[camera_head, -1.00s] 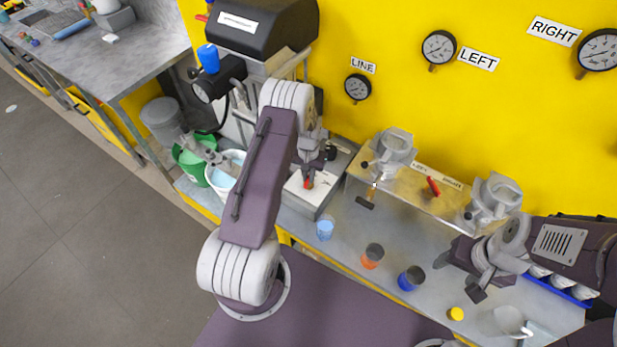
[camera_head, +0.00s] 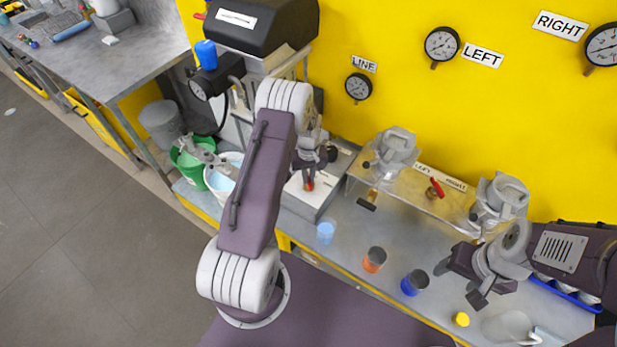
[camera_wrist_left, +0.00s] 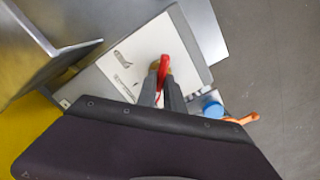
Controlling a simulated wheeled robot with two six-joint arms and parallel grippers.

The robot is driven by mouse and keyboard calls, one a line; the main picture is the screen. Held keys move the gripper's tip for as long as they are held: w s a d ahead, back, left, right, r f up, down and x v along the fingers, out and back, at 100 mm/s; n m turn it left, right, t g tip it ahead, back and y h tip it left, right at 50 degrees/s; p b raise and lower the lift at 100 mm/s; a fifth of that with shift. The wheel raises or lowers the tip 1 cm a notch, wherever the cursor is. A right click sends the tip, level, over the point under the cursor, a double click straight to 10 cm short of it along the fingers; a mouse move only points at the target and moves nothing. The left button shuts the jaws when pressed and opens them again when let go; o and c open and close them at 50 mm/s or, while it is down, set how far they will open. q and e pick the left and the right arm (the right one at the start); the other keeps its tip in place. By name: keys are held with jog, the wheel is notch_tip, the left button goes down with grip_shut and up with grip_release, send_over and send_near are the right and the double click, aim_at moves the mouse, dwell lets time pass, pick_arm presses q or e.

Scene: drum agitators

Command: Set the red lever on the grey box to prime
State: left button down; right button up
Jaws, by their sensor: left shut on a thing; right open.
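The grey box (camera_head: 316,205) stands on the bench below the line gauge, with a white labelled top face. Its red lever (camera_head: 309,184) shows just below my left gripper (camera_head: 308,181). In the left wrist view the red lever (camera_wrist_left: 164,66) stands up between the fingertips of my left gripper (camera_wrist_left: 162,76), which is shut on it. The print on the white face (camera_wrist_left: 125,60) is too small to read, so I cannot tell which mark the lever points at. My right gripper (camera_head: 459,284) is open and empty over the right part of the bench.
Another red lever (camera_head: 437,187) sits on a clear-topped stand between two grey cups, right of the grey box. White and green buckets stand left.

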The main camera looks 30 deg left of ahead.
aim_at(309, 179)
pick_arm(q)
jog(key=shift+w+r, duration=0.15)
jog(key=c, duration=1.5)
grip_release()
jog(key=shift+o, duration=0.2)
notch_tip(309, 179, up, 8)
jog(key=shift+b, duration=1.1)
jog(key=shift+r, duration=0.5)
